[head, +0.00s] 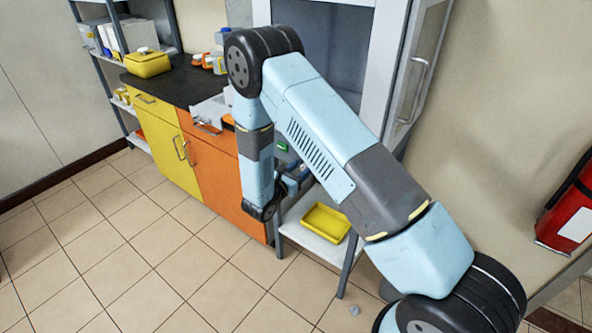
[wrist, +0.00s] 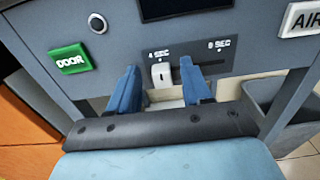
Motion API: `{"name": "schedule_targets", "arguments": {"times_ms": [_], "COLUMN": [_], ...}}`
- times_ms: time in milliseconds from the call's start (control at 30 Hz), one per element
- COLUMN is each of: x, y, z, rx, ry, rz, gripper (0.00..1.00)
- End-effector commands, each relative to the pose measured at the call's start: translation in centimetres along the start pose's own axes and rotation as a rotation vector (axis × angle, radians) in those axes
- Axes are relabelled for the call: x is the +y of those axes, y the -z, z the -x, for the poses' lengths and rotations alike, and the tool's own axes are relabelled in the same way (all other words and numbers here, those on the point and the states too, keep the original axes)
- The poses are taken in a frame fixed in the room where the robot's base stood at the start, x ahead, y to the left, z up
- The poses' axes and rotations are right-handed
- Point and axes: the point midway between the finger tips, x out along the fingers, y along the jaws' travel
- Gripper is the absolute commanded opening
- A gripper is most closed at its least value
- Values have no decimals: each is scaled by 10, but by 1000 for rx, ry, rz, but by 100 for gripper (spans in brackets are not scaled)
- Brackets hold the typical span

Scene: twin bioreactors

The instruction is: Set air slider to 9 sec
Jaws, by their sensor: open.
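The air slider's white knob (wrist: 161,74) sits at the left end of its dark horizontal slot (wrist: 212,67), under the "4 SEC" label (wrist: 159,53). The "9 SEC" label (wrist: 219,44) is above the slot's right part. My gripper (wrist: 158,67) is open, with one blue finger on each side of the knob in the wrist picture. I cannot tell whether either finger touches the knob. The right finger covers part of the slot. In the head view my arm hides most of the panel and the slider.
A green DOOR button (wrist: 70,60) and a round button (wrist: 97,23) are left of the slider. A white AIR label (wrist: 305,18) is at the right, a dark screen (wrist: 180,7) above. A yellow tray (head: 326,222) lies on the low shelf. Open floor (head: 130,250) lies left.

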Motion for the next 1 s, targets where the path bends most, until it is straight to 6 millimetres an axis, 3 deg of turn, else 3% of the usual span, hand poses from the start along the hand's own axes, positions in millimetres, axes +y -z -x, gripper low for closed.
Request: {"name": "schedule_targets", "arguments": {"times_ms": [300,800,1000], "x": [0,0,0], "y": [0,0,0], "z": [-2,-1,-1], "rx": [0,0,0], "ry": [0,-1,-1], "rz": [0,0,-1], "gripper": [48,0,0]}}
